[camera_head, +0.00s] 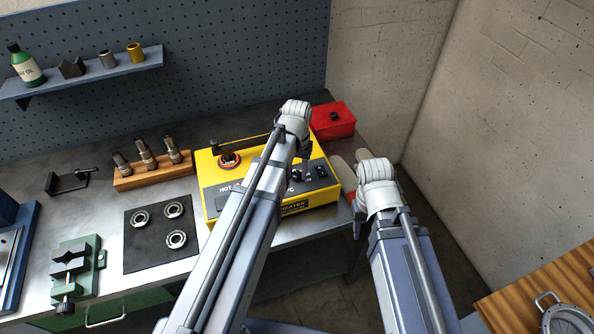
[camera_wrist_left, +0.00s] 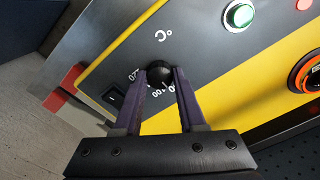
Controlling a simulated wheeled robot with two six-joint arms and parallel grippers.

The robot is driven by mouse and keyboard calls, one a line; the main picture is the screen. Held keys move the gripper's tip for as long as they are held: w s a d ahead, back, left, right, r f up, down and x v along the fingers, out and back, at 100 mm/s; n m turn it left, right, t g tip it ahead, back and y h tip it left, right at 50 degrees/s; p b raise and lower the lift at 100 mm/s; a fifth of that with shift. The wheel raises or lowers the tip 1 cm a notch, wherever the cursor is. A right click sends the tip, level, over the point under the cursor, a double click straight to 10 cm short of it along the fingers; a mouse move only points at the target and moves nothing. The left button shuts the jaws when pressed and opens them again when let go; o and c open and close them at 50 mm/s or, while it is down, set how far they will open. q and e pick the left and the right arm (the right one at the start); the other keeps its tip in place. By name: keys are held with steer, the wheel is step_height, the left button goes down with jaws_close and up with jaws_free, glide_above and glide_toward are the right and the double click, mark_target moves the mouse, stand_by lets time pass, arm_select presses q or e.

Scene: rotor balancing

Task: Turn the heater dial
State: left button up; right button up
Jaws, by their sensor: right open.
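The yellow heater (camera_head: 211,190) stands on the metal bench, and its grey control panel shows in the left wrist view (camera_wrist_left: 150,45). The black heater dial (camera_wrist_left: 160,72) is near the panel's edge, with white numbers and a °C mark around it. My left gripper (camera_wrist_left: 162,80) has its two fingers on opposite sides of the dial and appears shut on it. In the head view my left gripper (camera_head: 306,165) points down at the heater's right part, and the dial cannot be made out there. My right wrist (camera_head: 377,175) is right of the heater; its fingers are mostly hidden.
A red box (camera_head: 332,120) stands behind the heater. A wooden block with tool holders (camera_head: 152,170), a dark mat (camera_head: 150,250) with several rings and a green vise (camera_head: 75,270) are to the left.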

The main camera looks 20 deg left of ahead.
mark_target(297, 174)
arm_select(q)
steer(key=o, duration=0.4)
steer(key=shift+r, duration=0.1)
step_height(297, 174, up, 8)
steer(key=p, duration=0.8)
steer(key=shift+f, duration=0.2)
steer(key=s+d+f+m+b, duration=0.1)
steer(key=s+d+f+b, duration=0.1)
steer(key=s, duration=0.3)
steer(key=s+d+f+m+b, duration=0.1)
steer(key=s+d+f+b, duration=0.2)
steer(key=s+d, duration=0.2)
steer(key=s+d+f+m+y+b, duration=0.1)
steer(key=s+d+f+m+b, duration=0.1)
steer(key=s, duration=0.3)
steer(key=shift+d+f+b, duration=0.3)
steer(key=shift+d+b, duration=0.15)
steer(key=shift+d, duration=0.35)
